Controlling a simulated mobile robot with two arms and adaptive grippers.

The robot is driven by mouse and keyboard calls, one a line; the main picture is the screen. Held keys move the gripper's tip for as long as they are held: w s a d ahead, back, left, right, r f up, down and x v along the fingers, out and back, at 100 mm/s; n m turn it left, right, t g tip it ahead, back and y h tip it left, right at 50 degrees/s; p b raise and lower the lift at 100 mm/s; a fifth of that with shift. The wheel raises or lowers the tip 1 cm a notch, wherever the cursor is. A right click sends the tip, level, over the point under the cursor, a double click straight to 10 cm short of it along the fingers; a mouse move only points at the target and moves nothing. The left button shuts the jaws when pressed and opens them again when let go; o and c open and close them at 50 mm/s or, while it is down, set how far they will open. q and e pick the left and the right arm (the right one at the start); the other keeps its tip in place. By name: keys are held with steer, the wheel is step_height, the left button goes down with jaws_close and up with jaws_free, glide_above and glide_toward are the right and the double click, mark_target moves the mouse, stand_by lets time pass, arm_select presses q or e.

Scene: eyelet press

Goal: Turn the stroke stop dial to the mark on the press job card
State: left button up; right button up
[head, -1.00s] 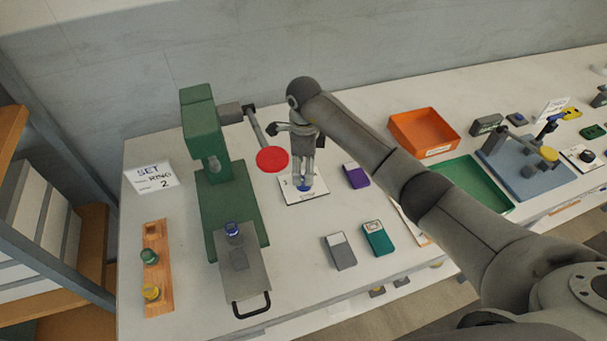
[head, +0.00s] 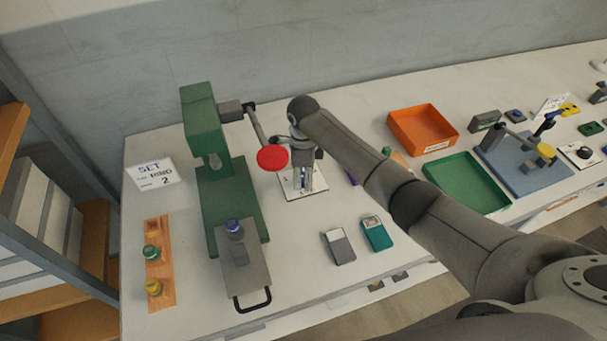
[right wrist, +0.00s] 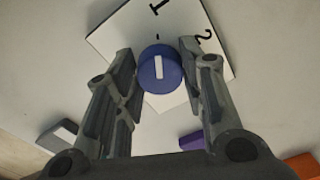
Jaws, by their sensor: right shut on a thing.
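The stroke stop dial (right wrist: 160,70) is a round blue knob with a white bar, on a white plate (right wrist: 112,42). In the right wrist view the bar points up toward the tick by "1"; "2" is printed to the right. My right gripper (head: 306,187) is over the plate in the head view, and its fingers (right wrist: 160,72) are shut on the dial from both sides. The press job card (head: 153,174) stands at the left, reading "SET" above smaller lines, with "RING" and "2" legible. My left gripper is not in view.
The green press (head: 215,190), with a red-knobbed lever (head: 272,158), stands left of the dial. A grey box (head: 339,246) and a teal box (head: 377,233) lie in front. An orange bin (head: 423,130) and green tray (head: 467,182) are to the right. A wooden rack (head: 160,265) is front left.

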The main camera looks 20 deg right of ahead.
steer(key=shift+c, duration=0.5)
steer(key=shift+d+f+m+b, duration=0.1)
steer(key=shift+m+b, duration=0.5)
steer(key=shift+b, duration=0.25)
steer(key=shift+m+b, duration=0.75)
steer(key=shift+m, duration=0.45)
steer(key=m+b, duration=0.1)
steer(key=m, duration=0.3)
steer(key=shift+m+b, duration=0.5)
steer(key=shift+m, duration=1.5)
steer(key=o, duration=1)
steer(key=shift+o, duration=0.2)
